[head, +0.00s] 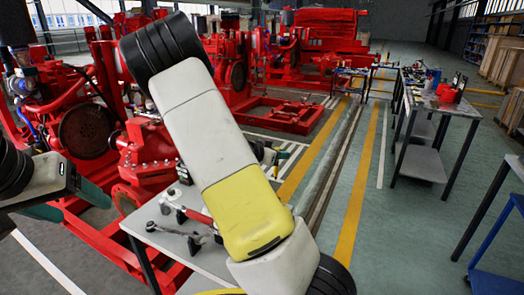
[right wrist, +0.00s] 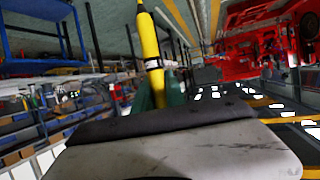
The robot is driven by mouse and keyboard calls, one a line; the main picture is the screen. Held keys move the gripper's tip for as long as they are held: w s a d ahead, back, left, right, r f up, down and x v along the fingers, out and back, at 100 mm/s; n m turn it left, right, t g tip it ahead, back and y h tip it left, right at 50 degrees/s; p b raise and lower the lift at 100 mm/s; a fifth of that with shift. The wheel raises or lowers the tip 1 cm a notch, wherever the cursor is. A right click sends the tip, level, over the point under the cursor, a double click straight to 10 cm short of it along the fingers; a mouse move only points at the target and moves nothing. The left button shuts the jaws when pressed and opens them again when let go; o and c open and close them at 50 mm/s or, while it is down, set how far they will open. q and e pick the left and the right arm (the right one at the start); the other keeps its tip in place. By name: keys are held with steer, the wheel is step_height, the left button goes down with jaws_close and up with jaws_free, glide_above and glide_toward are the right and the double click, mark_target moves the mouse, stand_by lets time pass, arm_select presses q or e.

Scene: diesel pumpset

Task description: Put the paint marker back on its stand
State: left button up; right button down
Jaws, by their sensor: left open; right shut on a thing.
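The paint marker (right wrist: 150,45) is yellow with a pointed tip and a dark and white band. In the right wrist view it stands upright in the picture, between the green fingers of my right gripper (right wrist: 155,92), which is shut on it. I cannot pick out the marker's stand in either view.
A grey table (head: 212,257) with several metal tools stands below my right arm, partly hidden. Red pumpsets (head: 85,130) fill the left and back. A workbench (head: 425,102) with a red bin (head: 447,93) stands at the right. The floor between has yellow lines and is clear.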

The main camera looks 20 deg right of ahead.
step_height(320, 180, down, 12)
steer(key=shift+f, duration=0.2)
stand_by(0.7)
steer(key=shift+f, duration=0.95)
stand_by(1.0)
steer(key=c, duration=1.3)
jaws_free()
steer(key=v, duration=0.8)
steer(key=shift+w, duration=0.1)
